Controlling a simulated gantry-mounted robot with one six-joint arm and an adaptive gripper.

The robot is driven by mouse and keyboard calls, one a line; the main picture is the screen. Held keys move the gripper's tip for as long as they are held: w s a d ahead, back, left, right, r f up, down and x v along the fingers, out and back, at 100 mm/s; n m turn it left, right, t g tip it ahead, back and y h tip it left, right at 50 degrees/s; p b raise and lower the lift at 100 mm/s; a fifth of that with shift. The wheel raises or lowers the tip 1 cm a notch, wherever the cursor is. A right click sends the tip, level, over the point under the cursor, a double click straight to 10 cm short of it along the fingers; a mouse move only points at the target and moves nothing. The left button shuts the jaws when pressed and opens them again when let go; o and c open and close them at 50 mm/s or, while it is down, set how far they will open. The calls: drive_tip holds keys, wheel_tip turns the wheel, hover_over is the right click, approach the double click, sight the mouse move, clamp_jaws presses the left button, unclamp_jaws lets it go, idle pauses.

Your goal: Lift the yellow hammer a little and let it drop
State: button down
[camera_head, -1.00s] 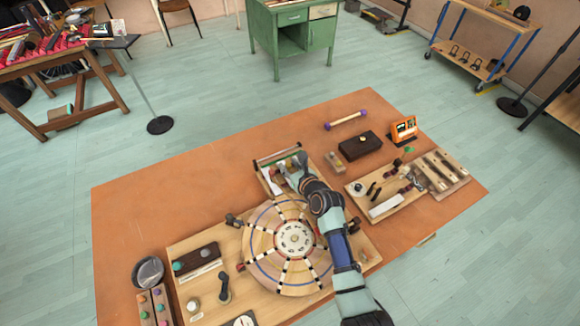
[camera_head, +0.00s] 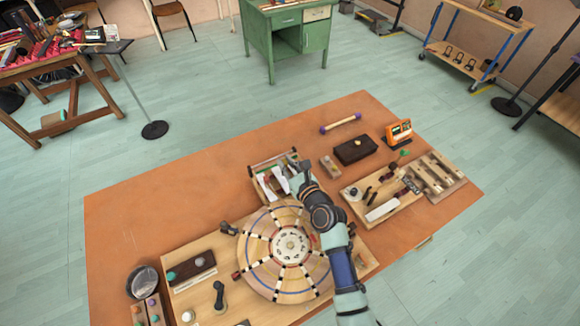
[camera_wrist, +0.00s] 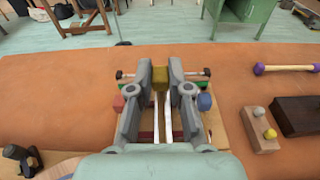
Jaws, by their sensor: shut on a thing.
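The yellow hammer (camera_wrist: 160,76) shows in the wrist view as a small yellow block head between my fingertips. My gripper (camera_wrist: 161,79) is shut on it, with a finger on each side; in the head view my gripper (camera_head: 297,172) is at the small wooden hammer frame (camera_head: 256,188) behind the round wheel. A red hammer head (camera_wrist: 118,103) is just left of my fingers and a blue one (camera_wrist: 205,102) just right. The hammer's lower part and whatever lies directly beneath its head are hidden by my fingers.
A dark-ended rail (camera_wrist: 198,73) crosses the frame close behind my fingers. The large wooden wheel (camera_head: 262,282) stands in front of it. A brown box (camera_head: 356,152) and a purple-ended rod (camera_head: 341,123) lie to the right. The orange table (camera_head: 135,215) is clear at left.

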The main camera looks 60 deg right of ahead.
drive_tip(key=c, duration=1.1)
unclamp_jaws()
drive_tip(key=v, duration=1.2)
